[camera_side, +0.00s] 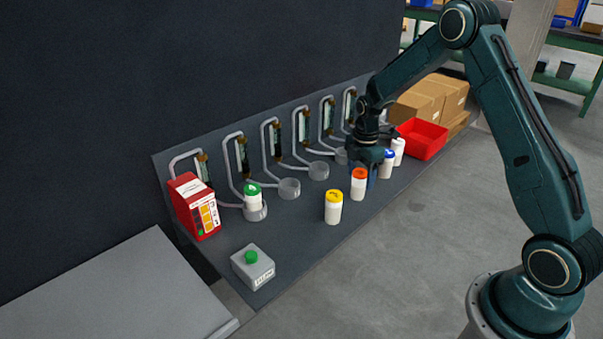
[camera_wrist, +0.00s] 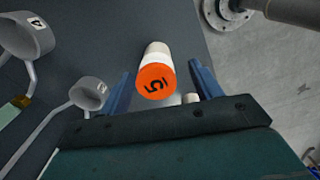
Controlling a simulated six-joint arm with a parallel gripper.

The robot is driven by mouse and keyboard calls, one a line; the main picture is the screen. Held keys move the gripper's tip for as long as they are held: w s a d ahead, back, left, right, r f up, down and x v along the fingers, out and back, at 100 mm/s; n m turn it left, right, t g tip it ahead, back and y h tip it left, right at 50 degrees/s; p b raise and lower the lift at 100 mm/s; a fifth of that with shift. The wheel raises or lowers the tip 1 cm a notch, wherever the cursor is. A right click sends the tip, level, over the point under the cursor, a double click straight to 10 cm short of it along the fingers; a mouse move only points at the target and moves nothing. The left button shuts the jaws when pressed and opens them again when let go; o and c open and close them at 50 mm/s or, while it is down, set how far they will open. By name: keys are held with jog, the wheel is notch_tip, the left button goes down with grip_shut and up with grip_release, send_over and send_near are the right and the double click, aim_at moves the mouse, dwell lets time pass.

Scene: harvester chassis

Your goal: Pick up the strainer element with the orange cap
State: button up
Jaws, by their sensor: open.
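The strainer element with the orange cap (camera_side: 359,184) is a white cylinder standing upright on the dark bench panel. In the wrist view its orange cap (camera_wrist: 156,84) bears a dark number that looks like 5, and it shows between my fingers. My gripper (camera_wrist: 160,85) is open, with blue fingers on either side of the cap and nothing held. In the side view my gripper (camera_side: 372,172) is just behind and right of the orange-capped element. Whether a finger touches it I cannot tell.
A yellow-capped element (camera_side: 333,206) stands to the left; a blue-capped one (camera_side: 387,163) and a white one (camera_side: 398,151) stand to the right. A green-capped element (camera_side: 253,198) sits in a ring holder. A red bin (camera_side: 422,138), red box (camera_side: 195,206) and green-button box (camera_side: 252,267) are nearby.

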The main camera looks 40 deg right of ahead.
aim_at(358, 187)
jog(key=shift+w+f, duration=0.2)
jog(key=shift+f, duration=2.3)
jog(key=shift+c, duration=0.4)
jog(key=c, duration=1)
